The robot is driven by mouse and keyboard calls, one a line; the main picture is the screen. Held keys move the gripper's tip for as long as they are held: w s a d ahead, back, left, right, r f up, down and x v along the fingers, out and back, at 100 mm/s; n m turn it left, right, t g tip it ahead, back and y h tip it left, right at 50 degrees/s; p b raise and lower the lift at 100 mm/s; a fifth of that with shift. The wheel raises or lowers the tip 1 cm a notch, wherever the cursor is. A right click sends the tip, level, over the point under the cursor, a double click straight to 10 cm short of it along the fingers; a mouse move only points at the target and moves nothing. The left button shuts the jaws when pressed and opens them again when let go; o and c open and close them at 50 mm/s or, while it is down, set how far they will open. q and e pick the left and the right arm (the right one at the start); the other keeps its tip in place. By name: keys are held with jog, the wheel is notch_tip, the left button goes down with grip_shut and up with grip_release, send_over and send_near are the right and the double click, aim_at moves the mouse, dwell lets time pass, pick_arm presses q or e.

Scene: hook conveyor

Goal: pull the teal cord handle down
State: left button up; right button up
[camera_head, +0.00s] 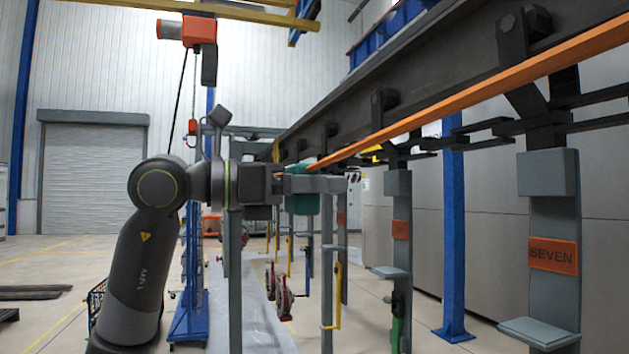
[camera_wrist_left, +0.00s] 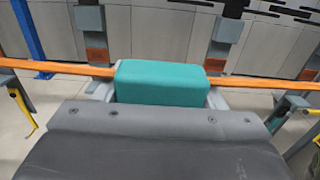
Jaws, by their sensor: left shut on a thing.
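The teal cord handle (camera_head: 301,203) is a rounded block at the middle of the head view, on the orange cord (camera_head: 480,91) that runs in from the upper right. In the left wrist view the teal handle (camera_wrist_left: 162,83) fills the space between the fingers, with the orange cord (camera_wrist_left: 262,83) leaving it on both sides. My left gripper (camera_head: 325,184) is shut on the handle, its arm coming in from the left. The gripper's fingers hide part of the handle. My right gripper is not in view.
A dark overhead rail (camera_head: 440,70) runs along the right with hanging grey carriers, one with an orange SEVEN plate (camera_head: 553,256). A blue post (camera_head: 453,230) stands behind them. Yellow and red hooked parts (camera_head: 284,297) hang below the handle. Open floor lies at the left.

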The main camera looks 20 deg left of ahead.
pick_arm(q)
jog(key=o, duration=1.4)
jog(key=shift+s+a+f, duration=0.1)
jog(key=shift+s+a, duration=0.1)
jog(key=shift+a, duration=0.1)
jog(key=b+v, duration=0.5)
jog(key=v, duration=1.1)
jog(key=shift+s+a+b, duration=0.25)
jog(key=shift+a+b, duration=0.05)
